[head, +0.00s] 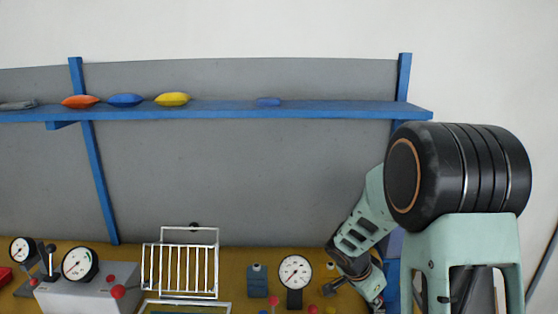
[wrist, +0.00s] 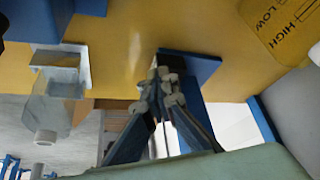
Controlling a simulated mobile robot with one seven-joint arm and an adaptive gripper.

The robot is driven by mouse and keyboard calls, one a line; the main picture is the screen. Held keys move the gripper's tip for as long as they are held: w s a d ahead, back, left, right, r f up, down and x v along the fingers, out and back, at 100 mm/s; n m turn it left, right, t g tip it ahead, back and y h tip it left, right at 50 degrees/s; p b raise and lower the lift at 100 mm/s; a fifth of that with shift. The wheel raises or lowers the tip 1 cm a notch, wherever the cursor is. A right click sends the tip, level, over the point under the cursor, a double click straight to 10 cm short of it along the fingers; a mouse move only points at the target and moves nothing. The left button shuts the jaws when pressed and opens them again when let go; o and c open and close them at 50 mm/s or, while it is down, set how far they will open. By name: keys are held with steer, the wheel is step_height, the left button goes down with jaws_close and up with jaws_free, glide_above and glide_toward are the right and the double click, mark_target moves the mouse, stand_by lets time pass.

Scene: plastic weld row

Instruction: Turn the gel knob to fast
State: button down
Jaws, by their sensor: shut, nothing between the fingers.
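I cannot pick out a knob marked gel or the word fast in either view. My gripper (head: 332,288) is low at the right of the bench in the head view, right of a round gauge (head: 295,271). In the wrist view my gripper (wrist: 160,82) is shut and empty, its tips overlapping a dark blue block (wrist: 198,68); I cannot tell whether they touch it. A yellow panel (wrist: 262,28) printed LOW and HIGH is at the top right of the wrist view. A small blue unit with a pale top (head: 257,282) stands left of the gauge.
The yellow-brown bench (head: 130,257) holds a white wire rack (head: 181,292), a grey box (head: 75,298) with red knobs, and more gauges at left. Small red knobs (head: 273,301) show at the lower edge. A blue shelf (head: 220,109) behind carries coloured bags. A pale clear container (wrist: 50,98) is at wrist-view left.

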steer(key=shift+w+a+f+b, duration=0.1)
steer(key=shift+w+a+b, duration=0.2)
steer(key=shift+b, duration=1.3)
steer(key=shift+w+a+b, duration=0.1)
steer(key=shift+w+b, duration=0.4)
steer(key=shift+b, duration=1.6)
steer(key=shift+a+b, duration=0.15)
steer(key=shift+b, duration=0.15)
steer(key=shift+a, duration=0.2)
step_height(320, 180, up, 6)
steer(key=p, duration=0.2)
